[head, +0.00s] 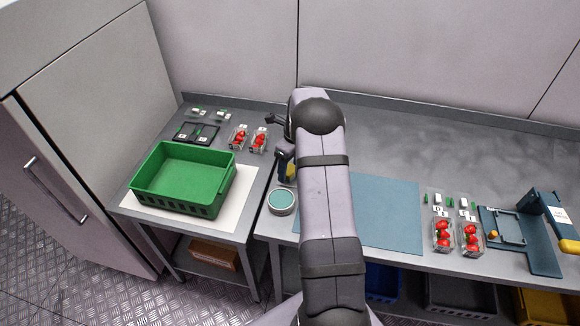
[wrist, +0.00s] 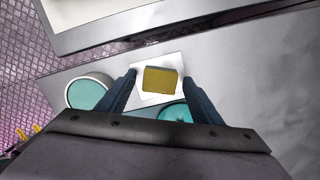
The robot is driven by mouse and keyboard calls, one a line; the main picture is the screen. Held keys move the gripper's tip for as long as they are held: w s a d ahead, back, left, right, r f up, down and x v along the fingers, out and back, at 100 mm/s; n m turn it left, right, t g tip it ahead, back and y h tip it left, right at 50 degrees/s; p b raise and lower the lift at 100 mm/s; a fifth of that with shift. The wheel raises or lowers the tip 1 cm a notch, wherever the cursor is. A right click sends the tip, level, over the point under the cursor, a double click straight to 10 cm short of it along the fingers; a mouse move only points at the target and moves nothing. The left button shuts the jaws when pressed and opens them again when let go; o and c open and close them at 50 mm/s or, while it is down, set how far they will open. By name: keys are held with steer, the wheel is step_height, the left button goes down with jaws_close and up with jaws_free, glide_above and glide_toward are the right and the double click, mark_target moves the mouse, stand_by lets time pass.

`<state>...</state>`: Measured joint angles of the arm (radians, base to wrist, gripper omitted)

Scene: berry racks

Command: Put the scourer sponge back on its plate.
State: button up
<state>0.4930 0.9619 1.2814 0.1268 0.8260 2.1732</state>
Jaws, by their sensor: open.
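The scourer sponge (wrist: 161,79), a yellow-brown block, shows in the wrist view within the outline of its square white plate (wrist: 146,97). It looks to be lying on the plate, with white showing around it. My gripper (wrist: 160,78) is open, its two dark blue fingers apart on the left and right of the sponge in this view. I cannot tell how high the fingertips are above it. In the head view my gripper (head: 287,161) is at the left end of the right bench, beside my arm, with the sponge and plate mostly hidden there.
A round teal-topped tin (head: 282,201) stands close by; it also shows in the wrist view (wrist: 90,92). Another teal round thing (wrist: 176,112) is partly hidden by my gripper. A green crate (head: 184,180) stands on the left table. A blue mat (head: 390,215) lies right of my arm.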

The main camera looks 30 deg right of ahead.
step_height(320, 180, up, 12)
steer(key=s+b, duration=0.1)
steer(key=b, duration=0.2)
steer(key=shift+s+d+r, duration=0.15)
steer(key=shift+d, duration=0.1)
steer(key=s+a+n, duration=0.5)
steer(key=a+n, duration=0.3)
steer(key=s+a+n, duration=0.4)
steer(key=a+n, duration=0.3)
steer(key=s+a+f+n, duration=0.2)
steer(key=s+a+n, duration=0.2)
steer(key=s+n, duration=0.4)
steer(key=s+a+f+n+g, duration=0.1)
steer(key=s+a+f+n, duration=0.1)
steer(key=s+a+n, duration=0.3)
steer(key=s+n, duration=0.3)
steer(key=shift+s+n+h, duration=0.25)
steer(key=shift+n+h, duration=0.05)
steer(key=shift+f, duration=0.25)
